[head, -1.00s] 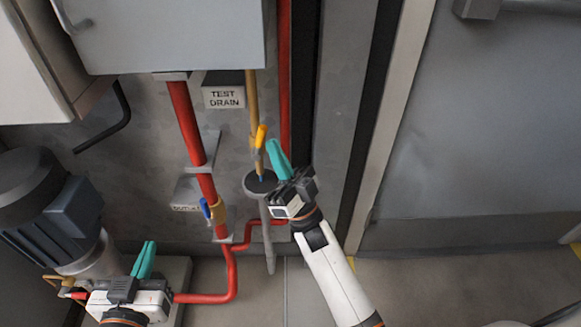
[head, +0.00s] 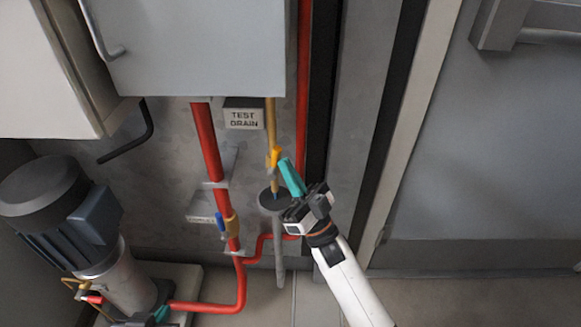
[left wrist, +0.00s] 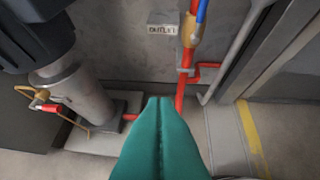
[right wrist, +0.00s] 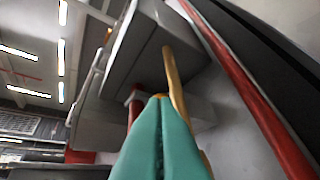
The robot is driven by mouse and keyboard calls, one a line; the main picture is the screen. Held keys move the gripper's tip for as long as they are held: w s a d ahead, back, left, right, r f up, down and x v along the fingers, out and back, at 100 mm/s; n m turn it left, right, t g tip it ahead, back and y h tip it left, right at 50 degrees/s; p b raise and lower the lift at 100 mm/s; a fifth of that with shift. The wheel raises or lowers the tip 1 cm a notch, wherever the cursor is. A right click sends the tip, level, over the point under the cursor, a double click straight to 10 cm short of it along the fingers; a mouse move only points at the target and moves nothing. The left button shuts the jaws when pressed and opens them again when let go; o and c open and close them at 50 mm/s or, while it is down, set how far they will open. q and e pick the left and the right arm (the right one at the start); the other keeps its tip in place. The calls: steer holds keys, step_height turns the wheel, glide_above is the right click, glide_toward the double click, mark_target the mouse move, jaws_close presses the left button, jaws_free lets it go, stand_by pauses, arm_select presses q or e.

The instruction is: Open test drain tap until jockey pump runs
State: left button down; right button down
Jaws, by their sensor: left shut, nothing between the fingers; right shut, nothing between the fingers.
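The test drain tap (head: 276,156) has a yellow handle on a brass pipe (head: 270,122) beside the TEST DRAIN sign (head: 243,118). A small blue patch shows below it, above a dark round funnel (head: 272,201). My right gripper (head: 284,162) is shut and empty. Its teal fingertips are right beside the tap handle, on its right; I cannot tell whether they touch. In the right wrist view its fingers (right wrist: 160,98) hide the tap's lower part. My left gripper (head: 160,312) is shut and empty, low beside the pump (head: 75,220), which has a dark blue-grey motor.
A red pipe with a blue-handled valve (head: 222,224) runs down left of the funnel. A grey cabinet (head: 185,45) hangs above. An OUTLET sign (left wrist: 162,30) is on the wall. Open floor (head: 480,300) and a grey door (head: 490,150) lie to the right.

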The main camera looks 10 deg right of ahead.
steer(key=shift+r+n+g+y+p, duration=0.3)
steer(key=shift+n+g+y+p, duration=0.2)
steer(key=shift+n+g+p, duration=0.25)
steer(key=shift+a+r+n+g+y+p, duration=0.15)
steer(key=shift+r+n+g+y+p, duration=0.15)
steer(key=shift+n+g+p, duration=0.45)
steer(key=shift+w+f+p, duration=0.1)
steer(key=shift+p, duration=0.35)
arm_select(q)
steer(key=s+a+f+g+y, duration=0.1)
steer(key=s+a+g, duration=0.2)
steer(key=s+g, duration=0.3)
steer(key=s, duration=0.3)
steer(key=shift+s+f+y, duration=0.15)
steer(key=shift+f+y, duration=0.1)
steer(key=shift+y, duration=0.05)
arm_select(e)
steer(key=shift+a+f+g, duration=0.1)
steer(key=shift+f+g, duration=0.1)
steer(key=shift+g, duration=0.1)
